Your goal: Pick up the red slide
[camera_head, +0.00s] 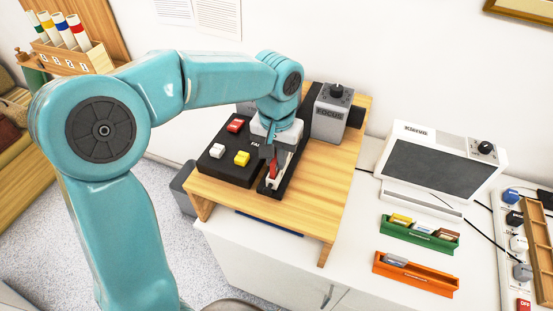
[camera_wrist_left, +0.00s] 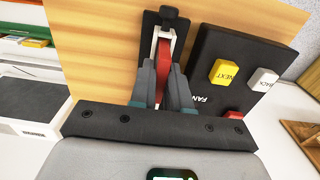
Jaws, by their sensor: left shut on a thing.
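The red slide (camera_head: 273,172) stands on edge in a narrow black holder (camera_head: 267,188) with a pale frame, on the wooden stand. In the left wrist view the red slide (camera_wrist_left: 166,60) shows as a thin upright strip between my fingers. My left gripper (camera_head: 272,160) reaches down from above and is shut on the red slide; it also shows in the left wrist view (camera_wrist_left: 164,85). The slide's lower part is hidden by the holder and fingers. I cannot tell whether it is clear of the holder. My right gripper is not in view.
A black control box (camera_head: 217,165) with red, white and yellow buttons sits left of the holder. A grey FOCUS unit (camera_head: 331,108) stands behind it. The wooden stand (camera_head: 318,185) holds these. Green (camera_head: 420,235) and orange (camera_head: 416,275) trays and a white viewer (camera_head: 440,165) are at right.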

